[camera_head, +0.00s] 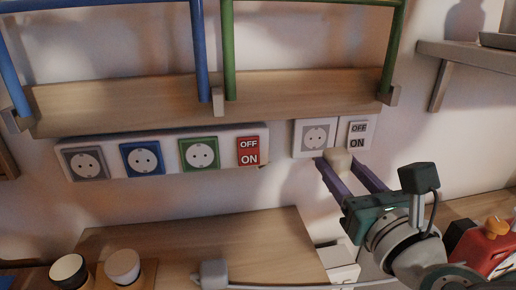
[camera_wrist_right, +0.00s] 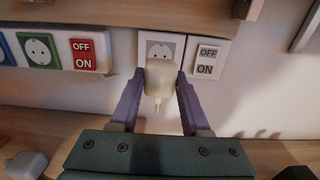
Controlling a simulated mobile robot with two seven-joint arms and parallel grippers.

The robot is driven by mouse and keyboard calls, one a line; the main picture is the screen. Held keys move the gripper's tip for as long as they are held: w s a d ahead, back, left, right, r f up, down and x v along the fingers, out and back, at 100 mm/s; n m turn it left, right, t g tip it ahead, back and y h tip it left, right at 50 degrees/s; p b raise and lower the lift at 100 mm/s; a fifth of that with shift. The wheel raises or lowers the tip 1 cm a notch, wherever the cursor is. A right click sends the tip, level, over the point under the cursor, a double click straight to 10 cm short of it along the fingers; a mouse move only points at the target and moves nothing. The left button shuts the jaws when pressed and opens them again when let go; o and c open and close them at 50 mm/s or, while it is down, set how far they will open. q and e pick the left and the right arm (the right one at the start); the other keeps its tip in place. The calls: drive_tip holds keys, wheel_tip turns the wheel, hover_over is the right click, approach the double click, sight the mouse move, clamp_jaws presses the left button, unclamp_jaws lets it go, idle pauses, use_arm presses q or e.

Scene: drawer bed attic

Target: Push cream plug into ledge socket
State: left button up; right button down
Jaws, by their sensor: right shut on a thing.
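My right gripper (camera_head: 340,164) is shut on the cream plug (camera_head: 338,158), which sits between its purple fingertips in front of the wall. The right wrist view shows the plug (camera_wrist_right: 158,81) too, with a short light piece hanging below it. A single grey-faced socket (camera_head: 315,137) in a white plate lies just up and left of the plug in the head view. In the right wrist view the plug overlaps the socket's (camera_wrist_right: 160,51) lower edge, with most of its face visible above. Whether plug and plate touch cannot be told. My left gripper is not in view.
An OFF/ON switch (camera_head: 357,134) adjoins the socket's right side. A white strip (camera_head: 112,156) with grey, blue and green sockets and a red switch is at left. A wooden ledge (camera_head: 285,97) runs above. A grey plug (camera_head: 213,273) lies on the wooden surface below.

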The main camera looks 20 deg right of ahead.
sight(341, 169)
drive_tip(key=shift+b+x, duration=0.95)
drive_tip(key=shift+x, duration=1.1)
drive_tip(key=shift+b+x, duration=0.3)
drive_tip(key=shift+x, duration=0.5)
drive_tip(key=shift+w+d, duration=0.15)
drive_tip(key=shift+w, duration=0.35)
idle(0.3)
drive_tip(key=shift+c, duration=1.5)
unclamp_jaws()
drive_tip(key=p+v, duration=0.1)
drive_tip(key=v, duration=0.9)
